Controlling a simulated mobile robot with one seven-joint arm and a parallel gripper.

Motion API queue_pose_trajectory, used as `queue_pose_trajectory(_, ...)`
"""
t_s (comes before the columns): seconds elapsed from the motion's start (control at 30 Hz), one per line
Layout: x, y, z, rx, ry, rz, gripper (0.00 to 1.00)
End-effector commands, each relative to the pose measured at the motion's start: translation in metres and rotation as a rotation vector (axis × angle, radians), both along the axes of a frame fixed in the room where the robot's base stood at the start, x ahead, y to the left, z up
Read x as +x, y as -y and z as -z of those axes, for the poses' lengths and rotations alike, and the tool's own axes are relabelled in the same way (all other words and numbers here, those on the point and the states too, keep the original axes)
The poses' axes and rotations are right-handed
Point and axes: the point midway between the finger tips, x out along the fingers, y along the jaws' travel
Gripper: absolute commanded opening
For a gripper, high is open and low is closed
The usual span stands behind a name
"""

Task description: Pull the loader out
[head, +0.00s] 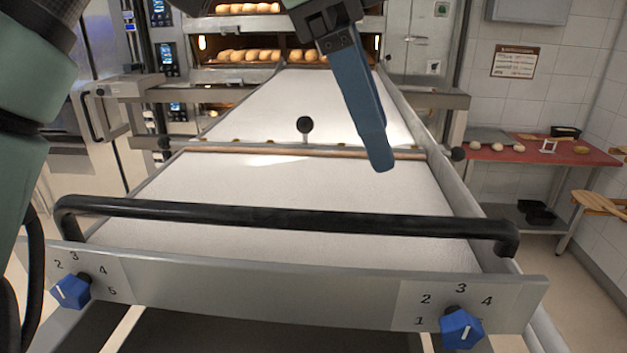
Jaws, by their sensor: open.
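The loader (290,205) is a long white belt in a metal frame, running from the front edge back to the lit oven deck (290,48). A black bar handle (290,216) spans its near end, above a metal front panel (270,292). A wooden strip and a crossbar with a black ball knob (305,125) lie across its middle. My gripper (378,160) is above the belt, right of the knob and beyond the handle, apart from the handle. One blue finger shows clearly; the other is hidden. It holds nothing that I can see.
Blue numbered knobs (71,290) (461,328) sit at both ends of the front panel. Loaves (248,55) stand in the oven. A red-topped table (500,153) with dough pieces is at right, with a wooden peel (600,202) near it. Floor shows at lower right.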

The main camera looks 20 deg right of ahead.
Motion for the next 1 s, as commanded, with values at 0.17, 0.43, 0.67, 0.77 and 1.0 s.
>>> queue_pose_trajectory(0.17, -0.001, 0.017, 0.036, -0.003, -0.003, 0.005, 0.59)
queue_pose_trajectory(0.43, -0.001, 0.038, 0.079, -0.001, -0.001, -0.001, 0.59)
queue_pose_trajectory(0.67, -0.001, 0.046, 0.097, -0.002, 0.001, -0.001, 0.59)
queue_pose_trajectory(0.77, -0.001, 0.047, 0.099, -0.002, 0.002, -0.002, 0.59)
queue_pose_trajectory(1.0, -0.001, 0.047, 0.099, -0.002, 0.001, -0.001, 0.52)
